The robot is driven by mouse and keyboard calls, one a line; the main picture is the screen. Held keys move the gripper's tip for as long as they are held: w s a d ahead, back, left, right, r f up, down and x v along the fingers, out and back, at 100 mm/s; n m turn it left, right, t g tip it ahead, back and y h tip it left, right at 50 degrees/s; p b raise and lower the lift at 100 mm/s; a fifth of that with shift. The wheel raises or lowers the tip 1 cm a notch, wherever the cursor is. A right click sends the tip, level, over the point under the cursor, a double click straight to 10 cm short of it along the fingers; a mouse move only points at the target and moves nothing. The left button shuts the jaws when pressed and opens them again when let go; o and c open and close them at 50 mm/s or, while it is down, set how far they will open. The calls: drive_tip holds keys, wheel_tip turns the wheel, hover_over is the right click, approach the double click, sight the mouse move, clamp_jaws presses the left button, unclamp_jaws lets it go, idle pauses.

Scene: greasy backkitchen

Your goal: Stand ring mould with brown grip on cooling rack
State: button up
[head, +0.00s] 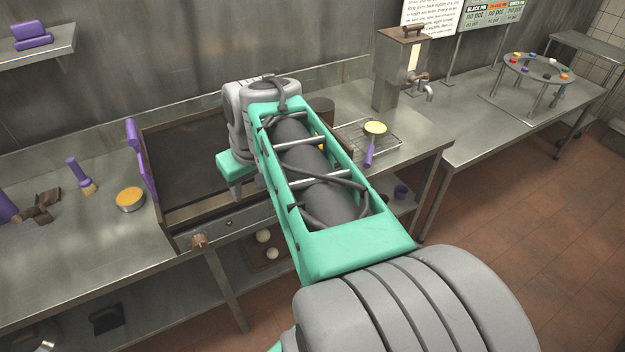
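The cooling rack (391,147) is a wire grid on the steel counter, right of my arm. A mould with pale yellow filling (376,127) and a purple grip (370,153) is on it. I cannot make out a ring mould with a brown grip for certain. A yellow-orange patch and a small brown piece show partly behind my arm, left of the rack, too hidden to identify. My gripper (236,188) points down over the dark griddle (190,155). Its fingers are mostly hidden by its own body, so its opening and any held thing do not show.
A round tin with orange filling (130,199), a purple-handled brush (82,176) and brown pieces (38,207) lie on the left counter. A purple upright piece (141,158) stands at the griddle's left edge. A steel urn with tap (400,70) stands behind the rack.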

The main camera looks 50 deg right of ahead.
drive_tip(key=shift+m, duration=0.6)
drive_tip(key=d+f+b, duration=0.1)
drive_tip(key=d, duration=0.4)
drive_tip(key=s+d+f+b, duration=0.1)
drive_tip(key=d, duration=0.3)
drive_tip(key=s+d+f+b, duration=0.1)
drive_tip(key=d, duration=0.4)
drive_tip(key=shift+d+f, duration=0.2)
drive_tip(key=shift+d, duration=0.1)
drive_tip(key=b+x, duration=0.6)
drive_tip(key=x, duration=0.2)
drive_tip(key=shift+f, duration=0.35)
drive_tip(key=shift+d+r+p, duration=0.1)
drive_tip(key=shift+r+p, duration=0.2)
drive_tip(key=shift+r, duration=0.15)
drive_tip(key=shift+c, duration=0.8)
drive_tip(key=shift+s, duration=0.1)
clamp_jaws()
